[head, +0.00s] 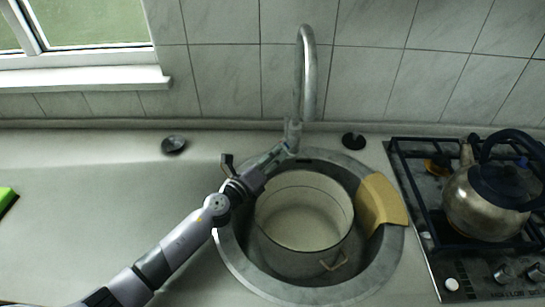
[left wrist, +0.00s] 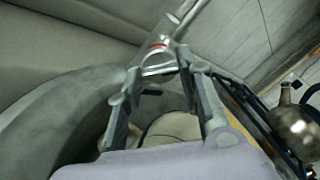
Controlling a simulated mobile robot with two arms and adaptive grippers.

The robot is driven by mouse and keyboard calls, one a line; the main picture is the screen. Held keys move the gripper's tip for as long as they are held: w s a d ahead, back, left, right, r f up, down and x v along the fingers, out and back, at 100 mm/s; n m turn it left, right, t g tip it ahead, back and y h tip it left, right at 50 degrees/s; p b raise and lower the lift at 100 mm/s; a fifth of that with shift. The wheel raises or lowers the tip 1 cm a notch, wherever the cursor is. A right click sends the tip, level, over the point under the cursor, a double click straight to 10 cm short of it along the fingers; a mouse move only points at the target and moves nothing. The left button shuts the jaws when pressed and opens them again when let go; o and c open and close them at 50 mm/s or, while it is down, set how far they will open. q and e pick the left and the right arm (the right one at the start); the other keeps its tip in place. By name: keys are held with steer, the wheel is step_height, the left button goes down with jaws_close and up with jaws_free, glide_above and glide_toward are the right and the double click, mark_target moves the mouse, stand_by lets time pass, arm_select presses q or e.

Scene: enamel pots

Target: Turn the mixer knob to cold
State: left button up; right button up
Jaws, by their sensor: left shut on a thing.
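The chrome mixer tap (head: 308,75) stands upright behind the round sink, its spout arching up. My left gripper (head: 284,148) reaches across the sink's left side to the tap's base. In the left wrist view my left gripper (left wrist: 160,72) has its two fingertips on either side of the mixer knob (left wrist: 158,61) and is shut on it. A small red mark shows on the metal just above the fingertips in that view. The fingers cover part of the knob in the head view, so its exact angle is hard to tell. My right gripper is not in view.
A cream enamel pot (head: 305,240) stands in the round metal sink (head: 240,265) below my left arm. A kettle (head: 480,205) stands on the gas hob (head: 440,265). The counter (head: 90,215) at left is mostly clear.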

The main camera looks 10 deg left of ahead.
arm_select(q)
steer(key=o, duration=1.2)
steer(key=shift+c, duration=0.2)
steer(key=v, duration=1.2)
